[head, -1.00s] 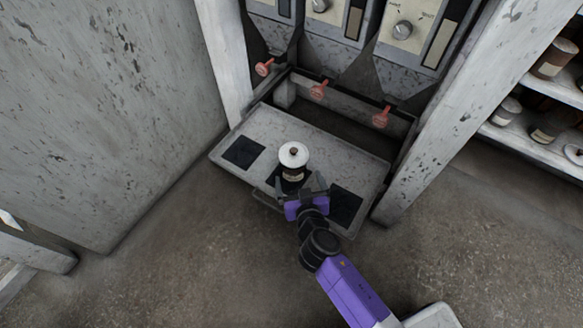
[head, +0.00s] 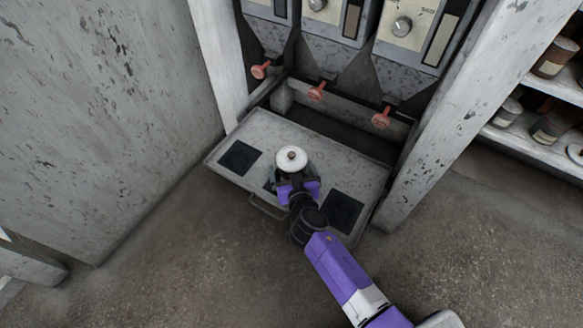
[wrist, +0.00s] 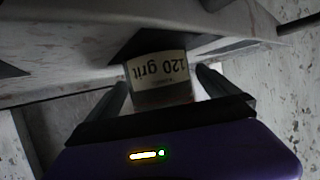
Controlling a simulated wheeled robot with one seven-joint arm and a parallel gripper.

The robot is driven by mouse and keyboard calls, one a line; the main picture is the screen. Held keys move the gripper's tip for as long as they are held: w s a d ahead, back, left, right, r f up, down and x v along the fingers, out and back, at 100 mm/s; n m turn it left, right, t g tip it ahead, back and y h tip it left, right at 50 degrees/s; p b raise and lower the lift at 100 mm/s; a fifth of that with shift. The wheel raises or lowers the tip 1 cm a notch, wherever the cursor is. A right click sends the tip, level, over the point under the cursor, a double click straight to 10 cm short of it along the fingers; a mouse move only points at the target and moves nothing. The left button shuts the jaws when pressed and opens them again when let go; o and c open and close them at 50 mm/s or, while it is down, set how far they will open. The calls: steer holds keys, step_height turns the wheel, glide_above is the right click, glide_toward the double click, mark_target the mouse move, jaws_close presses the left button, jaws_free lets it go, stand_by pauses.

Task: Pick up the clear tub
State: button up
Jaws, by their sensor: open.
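The tub (head: 291,158) stands upright on the middle of the grey shelf, seen from above as a round white lid with a brown knob. In the wrist view the tub (wrist: 157,72) shows a pale label reading "120 grit", upside down. My gripper (head: 296,178) is at the tub's near side. In the wrist view the open fingers of my gripper (wrist: 162,80) are on either side of the tub, with a gap showing at each side. Most of the tub's body is hidden in the head view by its lid and my gripper.
The grey shelf (head: 275,130) has dark square pads (head: 240,157) left and right of the tub and a wire handle (head: 266,208) in front. Red levers (head: 317,90) hang above its back edge. White posts flank it. Jars stand on shelving (head: 540,147) at the right.

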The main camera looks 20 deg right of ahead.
steer(key=c, duration=1.6)
